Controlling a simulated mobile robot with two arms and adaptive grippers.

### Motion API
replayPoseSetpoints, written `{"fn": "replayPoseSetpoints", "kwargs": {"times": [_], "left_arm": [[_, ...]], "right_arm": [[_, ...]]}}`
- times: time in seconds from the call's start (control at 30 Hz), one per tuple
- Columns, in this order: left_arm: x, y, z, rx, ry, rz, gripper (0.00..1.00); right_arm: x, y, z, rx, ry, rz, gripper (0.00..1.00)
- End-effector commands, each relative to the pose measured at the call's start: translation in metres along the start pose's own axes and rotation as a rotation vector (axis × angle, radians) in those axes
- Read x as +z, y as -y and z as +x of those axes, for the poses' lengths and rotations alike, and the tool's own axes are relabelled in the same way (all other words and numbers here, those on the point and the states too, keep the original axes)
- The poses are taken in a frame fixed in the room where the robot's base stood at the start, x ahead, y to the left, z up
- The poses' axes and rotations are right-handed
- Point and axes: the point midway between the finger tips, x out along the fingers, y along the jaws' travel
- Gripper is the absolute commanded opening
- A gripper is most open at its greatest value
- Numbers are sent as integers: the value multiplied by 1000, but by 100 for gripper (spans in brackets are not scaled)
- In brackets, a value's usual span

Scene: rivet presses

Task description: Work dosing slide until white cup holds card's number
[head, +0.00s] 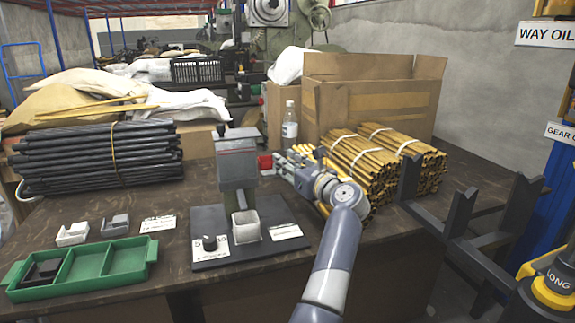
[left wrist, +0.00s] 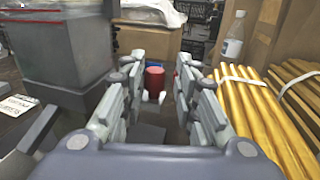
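The dosing press has a grey hopper (head: 237,145) on a column over a dark base plate. The white cup (head: 246,225) stands upright on the plate below the hopper; its contents cannot be made out. A red slide knob (head: 265,162) sticks out at the hopper's right. A card (head: 210,247) with a digit that looks like 5 lies beside a black knob. My left gripper (head: 284,163) is at the red knob's right. In the left wrist view its open fingers (left wrist: 161,82) stand on either side of the red knob (left wrist: 155,78), apart from it. My right gripper is out of view.
Bundled yellow rods (head: 365,160) and a bottle (head: 290,125) stand close to my left arm. Another label card (head: 286,232) lies on the plate. A dark metal rack (head: 460,215) stands at the right.

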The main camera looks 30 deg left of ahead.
Motion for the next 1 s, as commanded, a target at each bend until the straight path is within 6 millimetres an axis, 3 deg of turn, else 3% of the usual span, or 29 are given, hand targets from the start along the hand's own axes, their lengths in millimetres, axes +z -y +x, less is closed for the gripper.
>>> {"fn": "replayPoseSetpoints", "kwargs": {"times": [0.3,0.5,0.87,0.9,1.0], "left_arm": [[61,1,-1,-3,5,-8,28],[88,1,-1,-3,3,-5,28],[97,1,-1,-2,3,-2,28],[97,1,0,-2,3,-2,25],[102,-2,1,3,25,16,3]], "right_arm": [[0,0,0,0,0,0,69],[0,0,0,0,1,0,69],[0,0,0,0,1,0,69],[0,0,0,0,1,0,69],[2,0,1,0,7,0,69]]}}
